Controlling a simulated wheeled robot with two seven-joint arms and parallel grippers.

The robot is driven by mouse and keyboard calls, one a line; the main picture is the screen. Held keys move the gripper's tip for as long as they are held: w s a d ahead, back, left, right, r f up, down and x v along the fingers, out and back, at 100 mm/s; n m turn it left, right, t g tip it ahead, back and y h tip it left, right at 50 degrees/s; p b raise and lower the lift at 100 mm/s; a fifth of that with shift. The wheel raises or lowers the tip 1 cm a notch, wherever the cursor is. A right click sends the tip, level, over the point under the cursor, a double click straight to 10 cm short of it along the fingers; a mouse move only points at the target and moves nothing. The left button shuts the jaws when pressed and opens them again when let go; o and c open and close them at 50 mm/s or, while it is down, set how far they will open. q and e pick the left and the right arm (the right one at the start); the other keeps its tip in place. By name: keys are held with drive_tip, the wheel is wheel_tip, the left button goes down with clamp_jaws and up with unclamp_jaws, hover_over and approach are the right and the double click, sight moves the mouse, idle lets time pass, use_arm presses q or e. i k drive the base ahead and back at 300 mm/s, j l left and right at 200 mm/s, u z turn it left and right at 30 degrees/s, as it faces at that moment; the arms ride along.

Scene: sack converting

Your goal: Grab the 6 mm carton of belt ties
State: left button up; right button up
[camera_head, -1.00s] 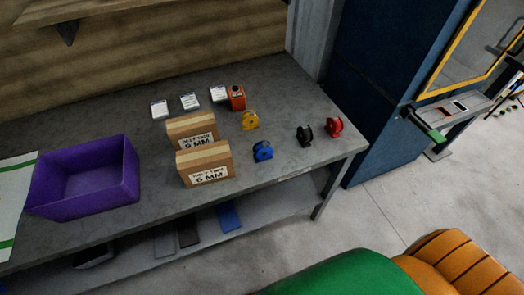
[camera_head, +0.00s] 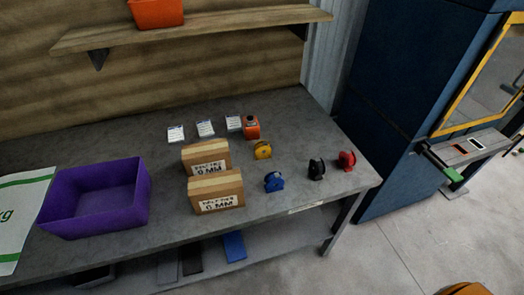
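Two brown cartons with white labels stand on the grey workbench (camera_head: 300,203), one in front of the other. The front carton (camera_head: 212,184) has a label that looks like belt ties 6 MM, though the print is blurred. The carton behind it (camera_head: 196,155) has a similar label; its number looked like 9 in the earlier frame. Both stand upright, close together, with nothing on top. Neither of my grippers is in view.
A purple bin (camera_head: 95,219) stands left of the cartons. Blue (camera_head: 274,182), yellow (camera_head: 263,149), black (camera_head: 316,168) and red (camera_head: 347,160) tape-like items sit to the right. An orange device (camera_head: 251,128) is behind. A shelf (camera_head: 200,26) overhangs the back.

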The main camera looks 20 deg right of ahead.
sight(219, 191)
drive_tip(key=j+u, duration=0.3)
drive_tip(key=j, duration=0.15)
drive_tip(key=i+j+u, duration=0.3)
drive_tip(key=j, duration=0.15)
drive_tip(key=j+u, duration=0.3)
drive_tip(key=j, duration=0.15)
drive_tip(key=i+j+u, duration=0.6)
drive_tip(key=j, duration=0.15)
drive_tip(key=k+z, duration=0.1)
drive_tip(key=z, duration=2.95)
drive_tip(key=i+l+z, duration=0.2)
drive_tip(key=i+l, duration=0.25)
